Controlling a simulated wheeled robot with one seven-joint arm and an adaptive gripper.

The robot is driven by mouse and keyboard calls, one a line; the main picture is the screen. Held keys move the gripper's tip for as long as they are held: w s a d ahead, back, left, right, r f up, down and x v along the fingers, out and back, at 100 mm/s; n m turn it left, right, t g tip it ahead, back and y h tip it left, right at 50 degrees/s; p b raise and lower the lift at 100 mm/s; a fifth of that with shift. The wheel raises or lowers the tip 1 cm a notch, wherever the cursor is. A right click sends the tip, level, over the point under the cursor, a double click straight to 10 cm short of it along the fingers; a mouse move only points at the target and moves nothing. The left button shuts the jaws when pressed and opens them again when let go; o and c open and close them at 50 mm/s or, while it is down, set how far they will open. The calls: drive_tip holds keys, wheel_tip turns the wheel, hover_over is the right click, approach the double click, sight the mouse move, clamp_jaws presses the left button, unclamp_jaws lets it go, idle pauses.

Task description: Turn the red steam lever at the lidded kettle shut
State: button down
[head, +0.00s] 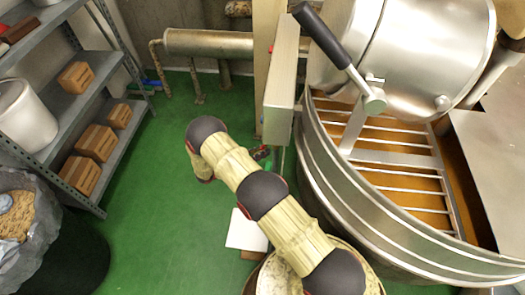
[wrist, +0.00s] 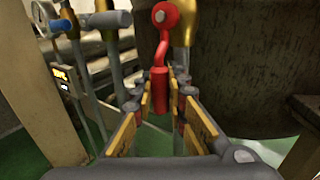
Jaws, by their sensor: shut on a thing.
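The red steam lever (wrist: 163,48) shows in the wrist view. Its round hub is at the top on a brass-coloured fitting, and its bent arm hangs down to a thick red handle. My gripper (wrist: 162,92) has its fingers on both sides of this handle and is shut on it. The lower end of the handle sits between the finger pads. In the head view the lidded kettle (head: 415,55) stands at the right, its steel lid raised above a slatted opening. My arm crosses the middle of that view; the lever cannot be made out clearly there.
In the wrist view, a blue-handled valve (wrist: 62,25) and a grey-handled one (wrist: 108,19) stand left of the lever. A large dark round wall (wrist: 255,70) is close on the right. In the head view, shelves (head: 75,110) line the left, with open green floor (head: 160,210) between.

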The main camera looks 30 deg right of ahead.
drive_tip(key=shift+s, duration=0.1)
idle(0.3)
drive_tip(key=s+a+r+n+g+y+p, duration=0.4)
drive_tip(key=s+r+n+g+y+p, duration=0.1)
drive_tip(key=n+p, duration=0.6)
drive_tip(key=shift+s+r+g+y+p, duration=0.4)
drive_tip(key=shift+r+g+y+p, duration=0.55)
drive_tip(key=shift+y, duration=0.95)
drive_tip(key=shift+a+r+t, duration=0.1)
drive_tip(key=shift+r+t, duration=0.15)
drive_tip(key=shift+t, duration=0.1)
drive_tip(key=c, duration=1.8)
unclamp_jaws()
drive_tip(key=shift+o, duration=0.2)
drive_tip(key=v, duration=1.2)
